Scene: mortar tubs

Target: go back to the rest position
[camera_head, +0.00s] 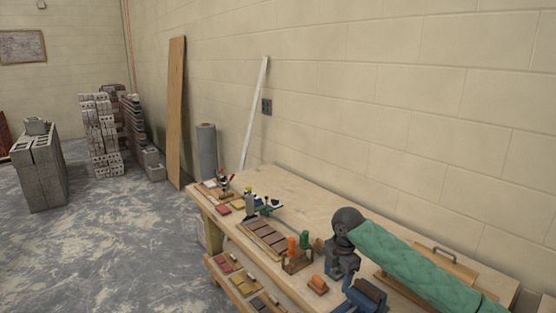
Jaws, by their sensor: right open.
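My right arm, in a green padded sleeve (415,262), comes in from the lower right over the workbench. Its dark round wrist (347,220) is bent, and my right gripper (342,272) points down over the front part of the bench. The gripper is open, and I see nothing held in it. Its fingertips are small and hard to make out against the dark blue-grey parts near them. My left arm and gripper are not in view.
The wooden workbench (310,190) holds a tray of brown bricks (264,238), orange and green-handled tools (298,252) and small coloured blocks. A lower shelf (240,290) holds more blocks. Block stacks (40,170) stand on the left floor.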

